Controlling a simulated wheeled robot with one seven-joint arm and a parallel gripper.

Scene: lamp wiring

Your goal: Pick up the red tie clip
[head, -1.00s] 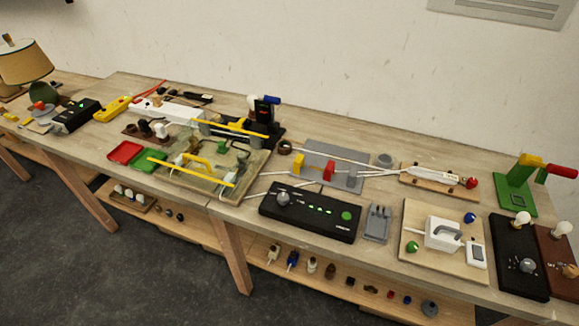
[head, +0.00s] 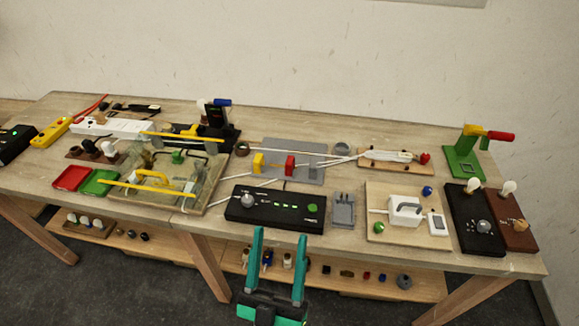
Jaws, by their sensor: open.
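A small red block-like clip (head: 290,166) stands on the grey plate (head: 290,148) in the middle of the table, by the white cables; it looks like the red tie clip. A yellow clip (head: 258,164) of similar shape stands to its left. A grey piece (head: 317,171) is to its right. My gripper (head: 280,234), with teal fingers, is at the bottom centre of the head view. It is open and empty, with the fingers pointing up the picture. In the picture it is below the red clip, apart from it, near the table's front edge.
A black control box (head: 275,209) with green lights lies between the front edge and the grey plate. A grey holder (head: 343,211) stands to its right. White cables (head: 340,161) run across the plate. A wooden board with a white fixture (head: 405,209) is farther right. A lower shelf holds small parts.

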